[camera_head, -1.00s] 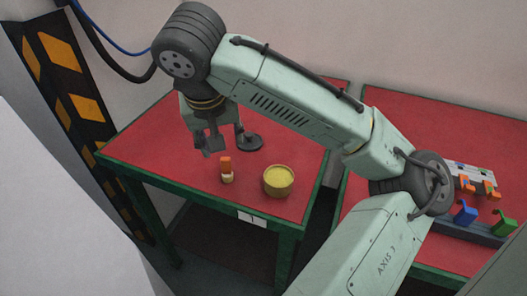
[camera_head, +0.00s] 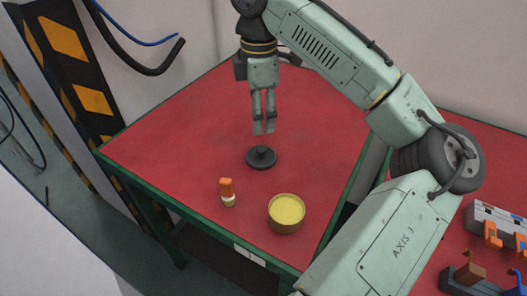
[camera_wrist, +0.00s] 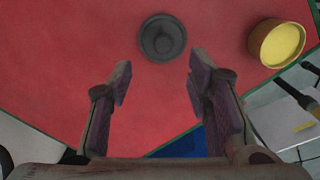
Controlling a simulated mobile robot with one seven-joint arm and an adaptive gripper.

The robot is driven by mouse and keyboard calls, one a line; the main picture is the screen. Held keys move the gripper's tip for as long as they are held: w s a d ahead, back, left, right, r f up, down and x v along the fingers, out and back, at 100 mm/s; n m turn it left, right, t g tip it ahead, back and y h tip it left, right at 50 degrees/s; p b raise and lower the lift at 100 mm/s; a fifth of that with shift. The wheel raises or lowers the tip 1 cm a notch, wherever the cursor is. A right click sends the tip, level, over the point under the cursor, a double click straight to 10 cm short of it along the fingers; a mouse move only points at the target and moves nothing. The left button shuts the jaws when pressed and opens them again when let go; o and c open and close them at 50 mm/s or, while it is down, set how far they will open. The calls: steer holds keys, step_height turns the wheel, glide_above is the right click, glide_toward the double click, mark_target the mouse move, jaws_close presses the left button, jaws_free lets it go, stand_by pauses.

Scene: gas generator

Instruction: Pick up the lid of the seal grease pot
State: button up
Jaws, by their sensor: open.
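The lid (camera_head: 262,158) is a dark round disc with a knob on top, lying flat on the red table. The seal grease pot (camera_head: 286,222) stands uncovered nearby, with yellow grease showing at its top. My gripper (camera_head: 264,131) points down just above the lid in the head view, apart from it. In the wrist view the lid (camera_wrist: 162,38) lies ahead of my open, empty fingers (camera_wrist: 158,85), near the top of the picture. The pot (camera_wrist: 280,43) is to the right of it there.
A second red table at the right holds a grey block with orange parts (camera_head: 497,228). The table around the lid is clear.

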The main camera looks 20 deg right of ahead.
mark_target(261, 148)
steer(key=f, duration=0.3)
steer(key=f+p, duration=0.1)
steer(key=f, duration=0.5)
steer(key=shift+s, duration=0.25)
steer(key=shift+c, duration=0.3)
steer(key=c, duration=0.7)
